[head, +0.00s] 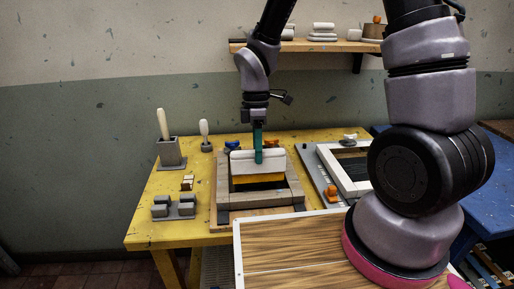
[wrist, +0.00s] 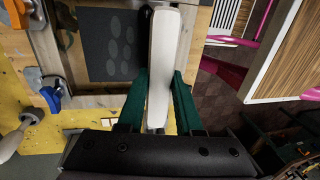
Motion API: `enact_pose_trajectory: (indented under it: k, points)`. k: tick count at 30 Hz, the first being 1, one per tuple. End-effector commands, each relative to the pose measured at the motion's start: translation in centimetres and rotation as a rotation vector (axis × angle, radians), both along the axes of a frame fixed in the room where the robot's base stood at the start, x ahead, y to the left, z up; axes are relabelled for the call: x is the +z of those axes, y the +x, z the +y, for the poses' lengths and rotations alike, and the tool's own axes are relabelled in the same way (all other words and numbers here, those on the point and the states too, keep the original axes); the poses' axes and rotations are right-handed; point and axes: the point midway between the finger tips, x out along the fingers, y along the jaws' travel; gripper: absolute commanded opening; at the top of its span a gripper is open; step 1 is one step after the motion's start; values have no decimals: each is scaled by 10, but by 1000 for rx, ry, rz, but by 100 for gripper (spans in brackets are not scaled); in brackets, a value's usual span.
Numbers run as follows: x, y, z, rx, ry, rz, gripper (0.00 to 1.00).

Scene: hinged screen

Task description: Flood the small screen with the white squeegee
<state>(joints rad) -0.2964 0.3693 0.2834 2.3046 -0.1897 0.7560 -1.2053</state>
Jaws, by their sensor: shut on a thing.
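The white squeegee (head: 245,160) is upright between the teal fingers of my gripper (head: 258,158), which is shut on its handle. It stands over the small wooden-framed screen (head: 265,199), with a yellow strip below its white body. In the wrist view the white squeegee (wrist: 163,65) runs lengthwise between the fingers of my gripper (wrist: 160,95), beside dark mesh with a pattern of pale ovals (wrist: 117,45). Whether its lower edge touches the mesh cannot be told. Any ink at its edge is hidden.
A second, white-framed screen (head: 326,158) lies to the right on the yellow table (head: 140,236). Left stand a holder with a pale handle (head: 170,153) and small grey blocks (head: 173,208). A wood-topped surface (head: 300,252) is in front. A blue clamp (wrist: 52,97) sits by the screen.

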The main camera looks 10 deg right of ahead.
Motion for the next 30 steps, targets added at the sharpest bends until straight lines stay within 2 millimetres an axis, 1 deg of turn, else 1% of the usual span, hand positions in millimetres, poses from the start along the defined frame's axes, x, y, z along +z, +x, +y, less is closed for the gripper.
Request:
enact_pose_trajectory:
  k: [6,8,14,24,30]
  points:
    - [-27,-1,0,1,-1,4,0]
    - [-24,0,0,0,0,0,0]
    - [-24,0,0,0,0,0,0]
    - [-33,0,0,0,0,1,0]
    - [-34,0,0,0,0,0,0]
